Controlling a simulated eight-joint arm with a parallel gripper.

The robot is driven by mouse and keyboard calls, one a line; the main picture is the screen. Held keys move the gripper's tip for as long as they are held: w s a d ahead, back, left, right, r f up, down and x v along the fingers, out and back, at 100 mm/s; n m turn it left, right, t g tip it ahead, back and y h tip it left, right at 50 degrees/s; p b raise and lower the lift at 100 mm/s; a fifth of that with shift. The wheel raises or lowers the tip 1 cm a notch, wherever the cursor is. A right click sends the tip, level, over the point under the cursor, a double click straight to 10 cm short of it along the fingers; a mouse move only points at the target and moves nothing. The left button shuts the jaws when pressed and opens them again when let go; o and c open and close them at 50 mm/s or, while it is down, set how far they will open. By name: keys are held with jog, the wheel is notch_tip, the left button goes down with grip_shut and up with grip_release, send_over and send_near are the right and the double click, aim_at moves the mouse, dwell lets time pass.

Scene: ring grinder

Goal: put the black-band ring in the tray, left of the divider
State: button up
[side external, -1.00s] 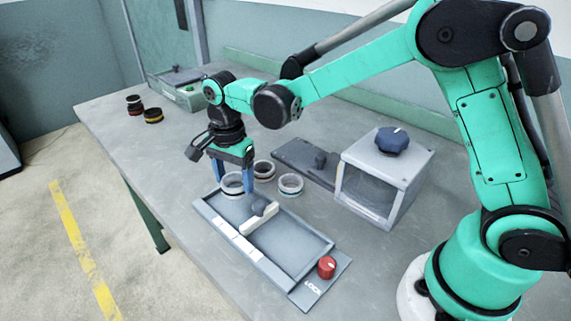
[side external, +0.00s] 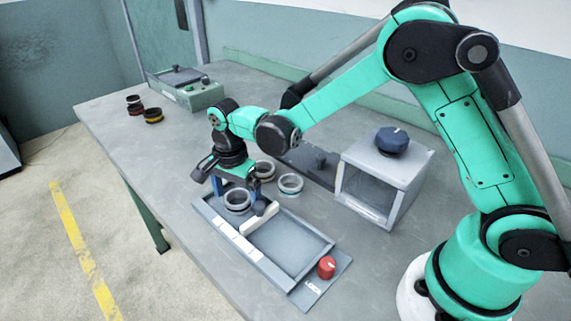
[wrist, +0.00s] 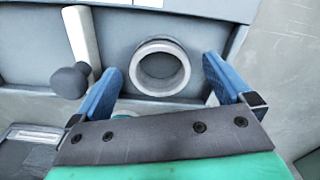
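The pale grey ring (side external: 237,203) with a dark band stands in the tray (side external: 290,277), in the compartment left of the white divider (side external: 258,219) in the side view. The wrist view looks from the other side, so the ring (wrist: 137,70) is right of the divider (wrist: 82,35) there. My gripper (side external: 238,190) is low over that compartment. In the wrist view my gripper (wrist: 161,68) has its blue fingers spread on either side of the ring, with a gap on each side. The ring's lower part is partly hidden in the side view.
Two more rings, one behind (side external: 264,172) and one with a teal band (side external: 290,184), stand behind the tray. A grey box (side external: 385,175) with a dark knob is right of them. A red knob (side external: 326,267) sits at the tray's right end. A dark knob (wrist: 69,82) is beside the divider.

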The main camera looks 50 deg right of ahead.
notch_tip(320, 180, up, 12)
jog(key=s+d+n+t, duration=0.7)
jog(key=s+n, duration=0.5)
jog(key=n, duration=0.2)
jog(key=shift+d+r+n, duration=0.15)
jog(key=shift+d+n, duration=0.15)
